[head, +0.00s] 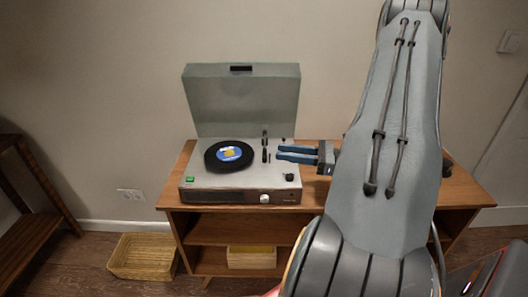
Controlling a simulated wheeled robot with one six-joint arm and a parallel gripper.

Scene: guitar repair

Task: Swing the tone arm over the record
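The record player (205,185) stands on a wooden cabinet with its grey lid (240,98) raised. A black record (212,158) with a blue and yellow label lies on its platter at the left. The dark tone arm (264,148) stands to the right of the record, apart from it, running front to back. My gripper (279,153) comes in from the right, its two blue fingers pointing left at the tone arm. A gap shows between the fingers and nothing is seen in it. The fingertips are close to the tone arm; whether they touch it I cannot tell.
A dark knob (289,177), a light knob (264,198) and a green-lit switch (190,179) are on the player. The wooden cabinet top (455,190) is bare at the right. A wicker basket (143,258) is on the floor. My arm hides part of the cabinet.

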